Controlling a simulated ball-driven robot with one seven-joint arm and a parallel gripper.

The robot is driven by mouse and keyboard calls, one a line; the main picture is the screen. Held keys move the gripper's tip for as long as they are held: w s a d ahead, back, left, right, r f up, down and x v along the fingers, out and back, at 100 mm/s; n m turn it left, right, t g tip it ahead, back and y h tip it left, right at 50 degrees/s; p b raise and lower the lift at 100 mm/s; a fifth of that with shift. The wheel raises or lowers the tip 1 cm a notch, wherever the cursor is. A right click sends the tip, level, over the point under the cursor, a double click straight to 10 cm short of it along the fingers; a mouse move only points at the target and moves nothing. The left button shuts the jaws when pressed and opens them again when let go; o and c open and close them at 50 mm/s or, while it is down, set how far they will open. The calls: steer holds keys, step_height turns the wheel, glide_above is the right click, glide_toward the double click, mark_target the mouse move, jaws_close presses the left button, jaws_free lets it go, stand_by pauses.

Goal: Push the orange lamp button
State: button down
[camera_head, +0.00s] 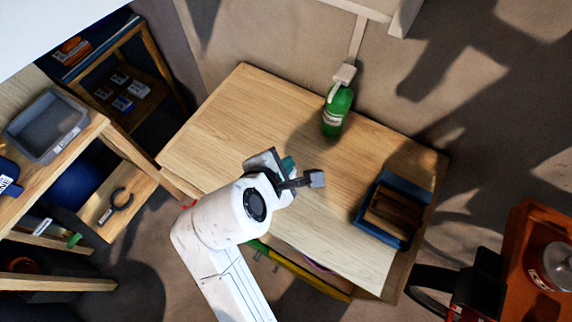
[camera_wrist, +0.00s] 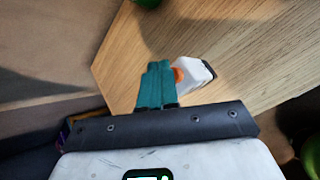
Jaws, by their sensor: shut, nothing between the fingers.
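In the wrist view, a small white lamp body (camera_wrist: 197,76) with a dark end lies over the wooden tabletop. Its orange button (camera_wrist: 179,75) shows at the lamp's left side, partly covered by my fingers. My gripper (camera_wrist: 158,68) has teal fingers shut together and empty, just left of the button. I cannot tell whether the fingertips touch it. In the head view my gripper (camera_head: 289,164) is over the front left part of the table, and only a bit of teal shows.
The wooden table (camera_head: 230,110) is mostly bare. A green spray bottle (camera_head: 337,112) stands at its back edge. A blue tray (camera_head: 377,233) with brown items sits at its right. A shelf with a grey bin (camera_head: 48,124) stands left. An orange unit (camera_head: 535,255) stands right.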

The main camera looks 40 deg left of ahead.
steer(key=shift+f, duration=0.4)
stand_by(0.3)
steer(key=shift+r, duration=0.1)
steer(key=shift+r+p, duration=0.85)
steer(key=shift+p, duration=0.5)
step_height(320, 180, up, 6)
steer(key=p, duration=0.6)
steer(key=shift+f, duration=0.1)
